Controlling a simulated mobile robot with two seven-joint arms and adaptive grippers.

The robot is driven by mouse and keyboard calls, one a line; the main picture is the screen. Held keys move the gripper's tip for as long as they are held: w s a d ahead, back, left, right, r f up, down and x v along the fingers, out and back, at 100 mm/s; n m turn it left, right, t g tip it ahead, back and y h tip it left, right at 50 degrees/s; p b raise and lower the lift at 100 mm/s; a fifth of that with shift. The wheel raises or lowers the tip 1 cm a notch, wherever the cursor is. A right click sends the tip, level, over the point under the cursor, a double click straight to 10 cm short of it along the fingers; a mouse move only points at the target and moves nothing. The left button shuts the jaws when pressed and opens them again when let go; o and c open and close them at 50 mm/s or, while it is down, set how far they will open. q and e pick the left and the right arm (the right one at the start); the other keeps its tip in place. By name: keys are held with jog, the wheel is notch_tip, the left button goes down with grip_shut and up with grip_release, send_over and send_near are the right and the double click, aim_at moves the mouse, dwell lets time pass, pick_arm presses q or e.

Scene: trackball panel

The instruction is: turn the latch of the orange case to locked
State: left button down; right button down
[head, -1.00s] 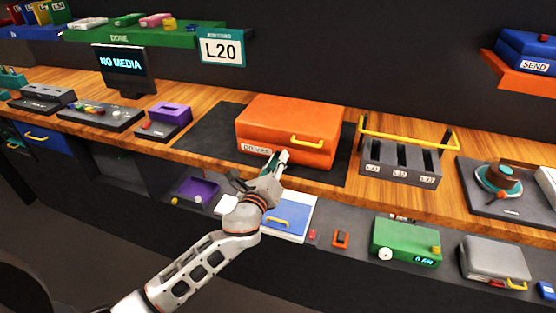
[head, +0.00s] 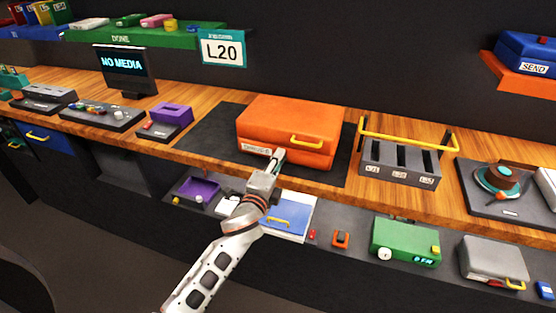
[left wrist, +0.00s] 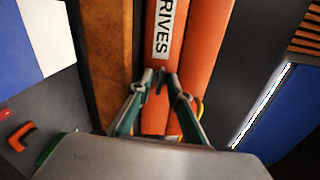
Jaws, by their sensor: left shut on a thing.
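The orange case (head: 285,125) lies closed on a dark mat on the wooden counter. It has a yellow handle (head: 306,141) and a white label, partly covered in the head view; the end of it reads "RIVES" in the left wrist view (left wrist: 164,30). My left gripper (head: 278,156) is at the case's front face, between label and handle. In the left wrist view its fingertips (left wrist: 160,78) are close together around a small part on the case front, likely the latch. The fingers mostly hide that part, so I cannot tell its angle. My right gripper is out of view.
A yellow-barred slotted rack (head: 400,160) stands right of the case. A purple-topped device (head: 170,116) stands to its left. A lower shelf holds a blue-and-white item (head: 290,218), a green device (head: 405,241) and a grey case (head: 493,262).

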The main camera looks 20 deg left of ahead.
pick_arm(q)
jog(key=shift+d+f+n, duration=0.15)
jog(key=shift+f+n, duration=0.05)
jog(key=shift+n, duration=0.4)
jog(key=shift+d+f, duration=0.1)
